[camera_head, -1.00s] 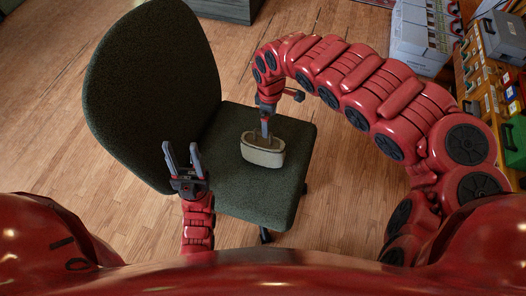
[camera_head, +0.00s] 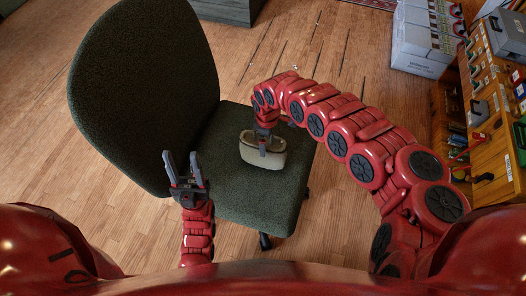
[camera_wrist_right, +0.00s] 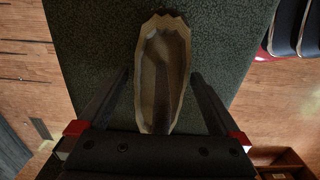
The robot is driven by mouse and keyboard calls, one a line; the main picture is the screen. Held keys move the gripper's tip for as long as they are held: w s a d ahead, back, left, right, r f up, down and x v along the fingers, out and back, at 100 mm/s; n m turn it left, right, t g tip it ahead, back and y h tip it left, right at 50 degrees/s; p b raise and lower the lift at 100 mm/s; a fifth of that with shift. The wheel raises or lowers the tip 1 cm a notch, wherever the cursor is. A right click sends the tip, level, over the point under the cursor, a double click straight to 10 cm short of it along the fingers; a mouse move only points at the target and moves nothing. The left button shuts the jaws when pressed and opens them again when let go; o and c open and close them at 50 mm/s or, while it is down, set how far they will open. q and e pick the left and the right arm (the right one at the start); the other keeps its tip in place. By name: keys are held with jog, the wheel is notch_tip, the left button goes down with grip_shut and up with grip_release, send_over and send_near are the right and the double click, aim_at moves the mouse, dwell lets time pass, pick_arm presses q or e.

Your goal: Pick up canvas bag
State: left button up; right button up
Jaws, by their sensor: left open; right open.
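The canvas bag (camera_head: 262,154) is a small beige, open-topped bag standing on the dark green seat of an office chair (camera_head: 233,196). My right gripper (camera_head: 264,143) is directly above the bag, pointing down, with its fingers at the bag's upper part. In the right wrist view the bag (camera_wrist_right: 163,75) lies between the two open fingers (camera_wrist_right: 161,88), with a gap on each side, and its hollow inside shows. My left gripper (camera_head: 183,166) is open and empty, pointing up in front of the chair's left side, apart from the bag.
The chair's tall backrest (camera_head: 140,85) stands left of the bag. A wooden shelf with tools (camera_head: 490,125) and white boxes (camera_head: 425,40) are at the right. The wooden floor (camera_head: 320,60) behind the chair is mostly clear.

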jog(key=shift+f, duration=0.25)
grip_shut()
dwell(0.3)
